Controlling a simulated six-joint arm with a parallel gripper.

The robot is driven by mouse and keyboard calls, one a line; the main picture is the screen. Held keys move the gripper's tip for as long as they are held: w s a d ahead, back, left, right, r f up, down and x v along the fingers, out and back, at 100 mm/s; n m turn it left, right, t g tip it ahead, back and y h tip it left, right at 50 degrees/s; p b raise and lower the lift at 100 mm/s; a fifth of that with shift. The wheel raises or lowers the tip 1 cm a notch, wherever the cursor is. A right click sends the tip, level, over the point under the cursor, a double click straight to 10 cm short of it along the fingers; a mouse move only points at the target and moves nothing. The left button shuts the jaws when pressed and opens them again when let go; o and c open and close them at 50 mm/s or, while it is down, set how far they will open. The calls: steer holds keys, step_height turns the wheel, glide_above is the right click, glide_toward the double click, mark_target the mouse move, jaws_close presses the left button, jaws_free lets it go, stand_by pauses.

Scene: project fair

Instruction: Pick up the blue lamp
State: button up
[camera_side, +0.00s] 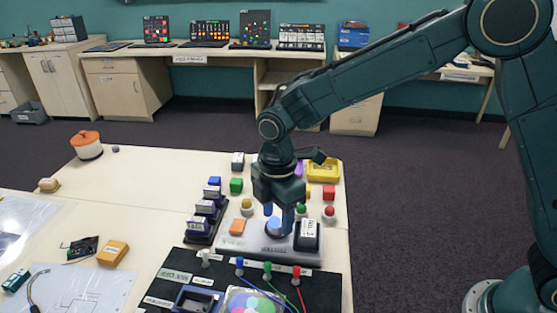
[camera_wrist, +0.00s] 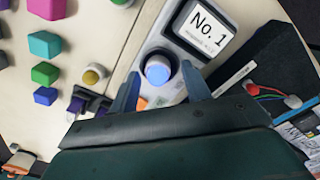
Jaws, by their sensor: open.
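The blue lamp (camera_side: 274,226) is a round light-blue dome on a white panel (camera_side: 240,243). In the wrist view the blue lamp (camera_wrist: 158,70) sits in a dark ring, slightly beyond and between the two fingertips. My gripper (camera_side: 278,212) points down above the panel, its blue fingers close around the lamp's sides in the side view. In the wrist view my gripper (camera_wrist: 160,80) is open, with nothing held between its fingers. I cannot tell whether the fingers touch the lamp.
A black board (camera_side: 325,283) with coloured wires lies in front. A dark rack (camera_side: 205,222) stands left. Coloured blocks and small round-topped lamps stand behind.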

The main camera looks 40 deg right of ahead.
mark_target(278, 219)
stand_by(0.3)
jaws_close()
steer(key=shift+r, duration=0.1)
step_height(278, 219, up, 20)
stand_by(0.9)
stand_by(0.5)
